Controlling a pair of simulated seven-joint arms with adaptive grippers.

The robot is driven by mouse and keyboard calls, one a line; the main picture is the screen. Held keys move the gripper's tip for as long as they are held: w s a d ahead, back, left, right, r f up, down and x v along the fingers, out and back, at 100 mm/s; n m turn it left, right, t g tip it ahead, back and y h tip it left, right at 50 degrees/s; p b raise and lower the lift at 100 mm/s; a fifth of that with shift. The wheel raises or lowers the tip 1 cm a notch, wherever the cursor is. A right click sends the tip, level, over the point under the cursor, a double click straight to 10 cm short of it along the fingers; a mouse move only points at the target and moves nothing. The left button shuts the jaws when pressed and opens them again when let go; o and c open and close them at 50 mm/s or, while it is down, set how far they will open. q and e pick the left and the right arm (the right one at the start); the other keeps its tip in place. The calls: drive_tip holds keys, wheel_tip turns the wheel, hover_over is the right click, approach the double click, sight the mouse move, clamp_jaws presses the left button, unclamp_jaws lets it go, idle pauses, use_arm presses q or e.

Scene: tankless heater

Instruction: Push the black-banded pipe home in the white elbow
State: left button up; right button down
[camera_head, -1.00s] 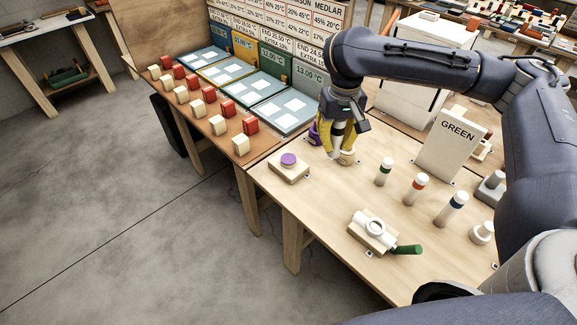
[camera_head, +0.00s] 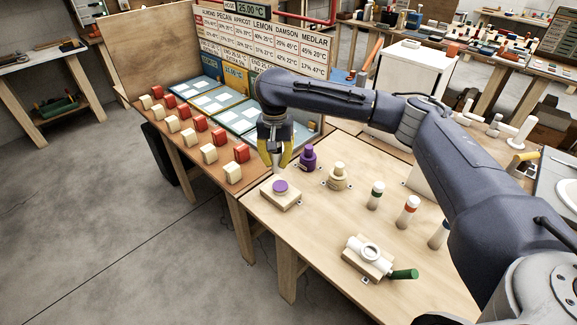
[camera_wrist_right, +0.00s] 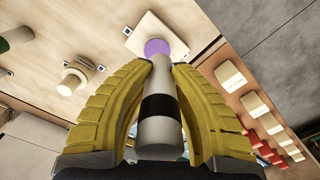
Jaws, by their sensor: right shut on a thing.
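My right gripper (camera_head: 275,160) is shut on the black-banded pipe (camera_wrist_right: 159,135), a pale tube with a black ring. In the right wrist view its yellow fingers lie on both sides of the pipe. The free end (camera_head: 277,169) points down toward a pale block with a purple disc (camera_head: 281,187). A small gap seems to separate them in the head view. My left gripper is not in view.
A purple pot (camera_head: 308,158) and a cream pot (camera_head: 337,179) stand right of the gripper. The front left of the table (camera_head: 300,235) is clear.

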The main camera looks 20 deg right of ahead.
drive_tip(key=shift+w+d+f+m, duration=0.1)
drive_tip(key=shift+w+d+m, duration=0.6)
drive_tip(key=shift+w+m, duration=0.1)
hover_over(281, 190)
drive_tip(key=shift+a+f, duration=0.1)
drive_tip(key=shift+f, duration=2.35)
drive_tip(key=shift+f, duration=0.25)
drive_tip(key=shift+w+f, duration=0.1)
drive_tip(key=shift+f, duration=1.4)
drive_tip(key=shift+f, duration=1.4)
idle(1.5)
